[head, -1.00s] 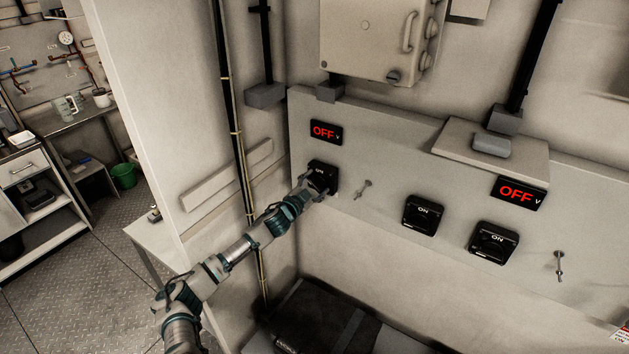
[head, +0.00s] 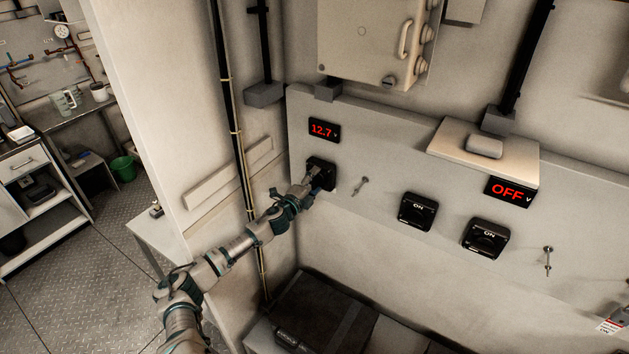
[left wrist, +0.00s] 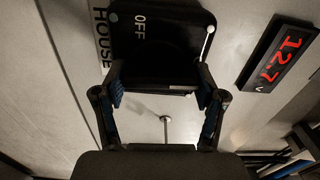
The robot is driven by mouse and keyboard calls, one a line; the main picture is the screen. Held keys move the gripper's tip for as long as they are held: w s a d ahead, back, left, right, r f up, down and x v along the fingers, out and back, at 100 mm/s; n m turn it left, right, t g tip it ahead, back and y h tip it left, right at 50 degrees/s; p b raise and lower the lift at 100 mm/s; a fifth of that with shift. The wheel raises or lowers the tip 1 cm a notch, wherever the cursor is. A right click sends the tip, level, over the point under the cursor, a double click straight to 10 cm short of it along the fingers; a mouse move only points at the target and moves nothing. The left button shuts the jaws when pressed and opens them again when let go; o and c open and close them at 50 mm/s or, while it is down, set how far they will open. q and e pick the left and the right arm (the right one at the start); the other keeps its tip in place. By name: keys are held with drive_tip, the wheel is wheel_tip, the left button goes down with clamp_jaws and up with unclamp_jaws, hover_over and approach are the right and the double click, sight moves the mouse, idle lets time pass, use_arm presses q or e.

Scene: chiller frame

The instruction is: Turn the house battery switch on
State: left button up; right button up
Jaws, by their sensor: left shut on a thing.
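The house battery switch (head: 325,170) is a black square unit at the left end of the grey panel. In the left wrist view the switch (left wrist: 180,25) shows the word OFF on its plate, with a HOUSE label (left wrist: 102,38) beside it. My left gripper (head: 313,179) is at the switch and shut on its black knob; in the left wrist view the fingers (left wrist: 158,88) sit on either side of the knob (left wrist: 155,75). The display above the switch (head: 324,130) reads 12.7 in red. The fingers and knob partly hide the switch face. My right gripper is not in view.
Two more black switches (head: 417,211) (head: 485,238) marked ON sit to the right, under a display (head: 509,191) reading OFF. A small metal toggle (head: 359,186) is close to the right of my gripper. A dark box (head: 325,312) stands below the panel.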

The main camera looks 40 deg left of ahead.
use_arm(q)
drive_tip(key=shift+f+m, duration=0.35)
drive_tip(key=shift+m, duration=0.15)
drive_tip(key=o, duration=1.1)
drive_tip(key=shift+o, duration=0.2)
drive_tip(key=shift+w+a, duration=0.1)
drive_tip(key=shift+w, duration=0.05)
drive_tip(key=shift+r, duration=0.1)
drive_tip(key=shift+s, duration=0.2)
drive_tip(key=s+d, duration=0.1)
drive_tip(key=s, duration=1)
drive_tip(key=shift+s, duration=0.3)
